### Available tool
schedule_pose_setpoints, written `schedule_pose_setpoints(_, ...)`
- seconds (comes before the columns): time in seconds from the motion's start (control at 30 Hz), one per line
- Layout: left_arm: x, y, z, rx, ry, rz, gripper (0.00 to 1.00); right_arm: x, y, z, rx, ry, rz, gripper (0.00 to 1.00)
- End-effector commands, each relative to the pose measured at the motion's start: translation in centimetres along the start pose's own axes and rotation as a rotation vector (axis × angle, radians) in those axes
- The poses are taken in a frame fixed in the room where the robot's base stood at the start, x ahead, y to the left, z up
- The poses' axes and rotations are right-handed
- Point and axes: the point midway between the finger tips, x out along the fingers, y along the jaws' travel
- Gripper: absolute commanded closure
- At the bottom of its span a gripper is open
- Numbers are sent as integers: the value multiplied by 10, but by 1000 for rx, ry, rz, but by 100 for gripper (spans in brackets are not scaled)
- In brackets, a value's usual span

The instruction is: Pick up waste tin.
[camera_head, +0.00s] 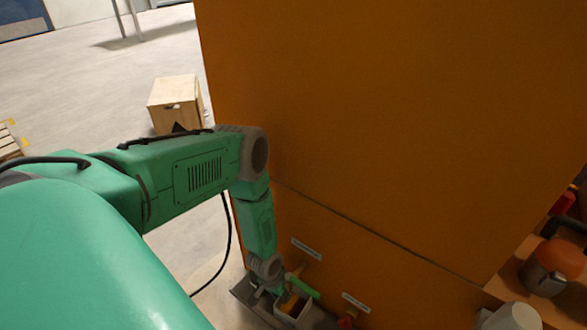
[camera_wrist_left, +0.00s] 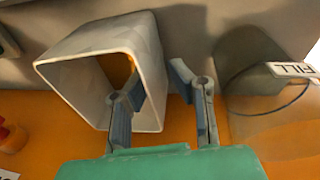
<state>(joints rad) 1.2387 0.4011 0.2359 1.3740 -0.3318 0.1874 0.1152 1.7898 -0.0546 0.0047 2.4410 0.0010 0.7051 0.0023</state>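The waste tin appears to be the light grey, open, square-mouthed container (camera_wrist_left: 85,45) in the left wrist view. In the head view it is a small grey box (camera_head: 292,313) at the foot of the orange panel, partly hidden by my left gripper (camera_head: 284,290). In the left wrist view my left gripper (camera_wrist_left: 157,78) is open. One finger is over or inside the tin's mouth and the other is outside its right wall, so the wall lies between them. I cannot tell if they touch it. My right gripper is not in view.
A large orange panel (camera_head: 390,120) stands close beside my left arm. A dark grey rounded container (camera_wrist_left: 250,60) with a lettered label is right of the fingers. A red knob (camera_wrist_left: 12,137) is at left. A wooden box (camera_head: 174,98) stands on the open floor behind.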

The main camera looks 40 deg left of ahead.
Motion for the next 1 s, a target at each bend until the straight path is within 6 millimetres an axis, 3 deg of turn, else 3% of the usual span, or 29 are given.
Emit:
schedule_pose_setpoints(0.03, 14, 0, 1, 1, 0, 0, 83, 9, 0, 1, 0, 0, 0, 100)
schedule_pose_setpoints(0.2, 30, 0, 0, 0, 1, 1, 83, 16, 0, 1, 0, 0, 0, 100)
schedule_pose_setpoints(0.47, 30, 0, 0, 0, 0, 1, 83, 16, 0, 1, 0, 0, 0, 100)
schedule_pose_setpoints(0.5, 30, 0, 0, 0, 0, 1, 97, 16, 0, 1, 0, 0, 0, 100)
schedule_pose_setpoints(0.53, 30, 0, 0, 0, 0, 1, 100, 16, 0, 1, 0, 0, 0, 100)
schedule_pose_setpoints(1.0, 25, 1, -1, -1, 2, 1, 100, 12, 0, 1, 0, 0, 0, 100)
